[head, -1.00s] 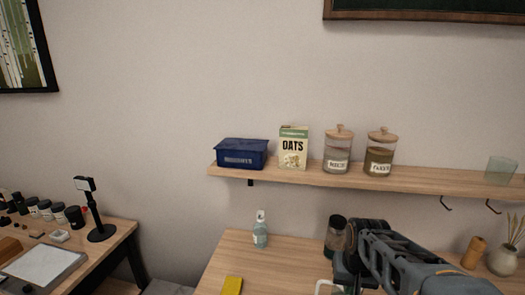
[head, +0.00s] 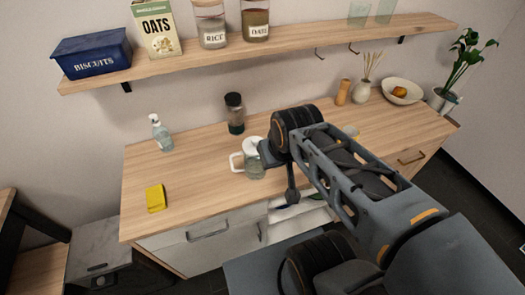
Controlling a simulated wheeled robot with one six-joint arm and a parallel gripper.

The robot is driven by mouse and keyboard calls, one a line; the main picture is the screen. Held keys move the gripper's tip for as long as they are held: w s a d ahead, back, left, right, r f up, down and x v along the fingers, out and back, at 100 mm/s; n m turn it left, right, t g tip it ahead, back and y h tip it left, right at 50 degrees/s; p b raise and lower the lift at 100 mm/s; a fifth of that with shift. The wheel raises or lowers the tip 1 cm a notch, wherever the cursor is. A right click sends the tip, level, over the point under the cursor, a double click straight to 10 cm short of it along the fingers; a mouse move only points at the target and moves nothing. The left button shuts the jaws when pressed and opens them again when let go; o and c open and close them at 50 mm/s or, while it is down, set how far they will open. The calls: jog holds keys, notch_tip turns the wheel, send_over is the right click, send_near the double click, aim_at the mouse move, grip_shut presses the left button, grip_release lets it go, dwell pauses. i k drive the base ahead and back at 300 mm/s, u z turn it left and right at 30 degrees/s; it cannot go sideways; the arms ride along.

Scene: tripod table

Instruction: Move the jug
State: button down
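A clear jug (head: 255,170) with a white lid and white handle stands upright on the wooden counter (head: 190,185), near its front edge. Its handle points left. The end of my arm, with my gripper (head: 271,157), lies just right of the jug in the picture and overlaps its right side. The fingers cannot be made out, so I cannot tell whether they are open or touch the jug.
A yellow sponge (head: 155,198) lies front left, and a soap bottle (head: 161,132) stands behind it. A dark-topped jar (head: 235,113) stands behind the jug. A shelf (head: 185,66) with containers runs above. The counter between sponge and jug is clear.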

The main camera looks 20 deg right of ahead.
aim_at(254, 170)
jog(key=z, duration=2.6)
jog(key=k, duration=1.3)
jog(key=u, duration=1.8)
